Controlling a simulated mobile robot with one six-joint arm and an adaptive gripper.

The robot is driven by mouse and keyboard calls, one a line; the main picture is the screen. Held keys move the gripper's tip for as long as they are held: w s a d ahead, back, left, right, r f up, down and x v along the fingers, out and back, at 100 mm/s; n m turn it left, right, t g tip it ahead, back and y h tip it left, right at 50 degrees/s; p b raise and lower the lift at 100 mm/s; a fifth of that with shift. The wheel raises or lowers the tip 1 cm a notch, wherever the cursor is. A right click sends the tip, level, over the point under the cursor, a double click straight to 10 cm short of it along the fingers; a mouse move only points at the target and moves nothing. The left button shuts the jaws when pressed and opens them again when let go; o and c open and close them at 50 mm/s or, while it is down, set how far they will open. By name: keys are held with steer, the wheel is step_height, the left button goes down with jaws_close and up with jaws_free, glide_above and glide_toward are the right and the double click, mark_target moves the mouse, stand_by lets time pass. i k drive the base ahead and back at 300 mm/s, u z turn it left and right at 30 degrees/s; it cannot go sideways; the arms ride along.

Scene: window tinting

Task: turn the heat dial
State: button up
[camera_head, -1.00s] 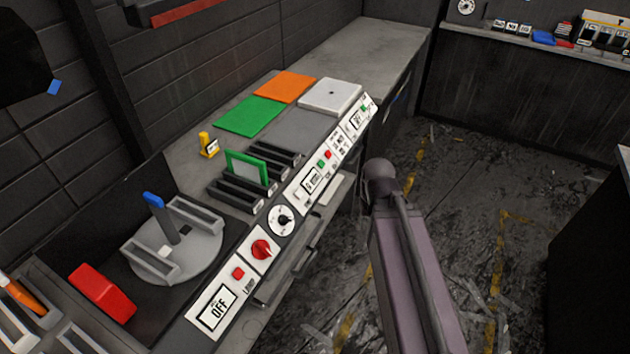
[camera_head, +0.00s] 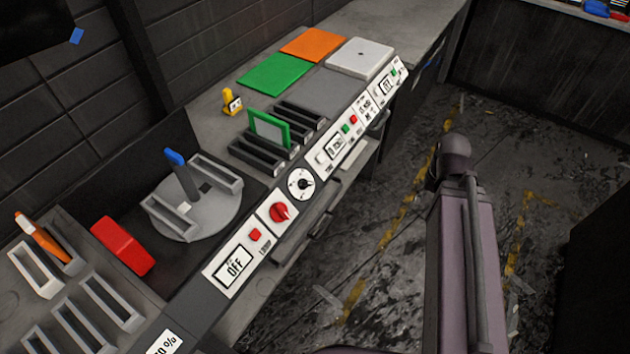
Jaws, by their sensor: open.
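The sloped control panel along the bench front carries two round controls. One is a red knob (camera_head: 280,211) on a white plate. The other is a round white dial (camera_head: 301,184) with a black centre. Their labels are too small to read, so I cannot tell which is the heat dial. My gripper is not in view; only a purple link of my arm shows on the right, over the floor and apart from the panel.
A round grey turntable (camera_head: 205,220) with a blue-topped post stands behind the panel. A red block (camera_head: 122,246) is left of it. A green frame (camera_head: 268,129) stands in dark slotted racks. Green (camera_head: 273,74) and orange (camera_head: 314,44) sheets lie farther back. The floor before the bench is open.

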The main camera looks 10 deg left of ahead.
mark_target(302, 184)
steer(key=z, duration=0.1)
steer(key=k, duration=1.7)
steer(key=u, duration=0.65)
steer(key=i, duration=1)
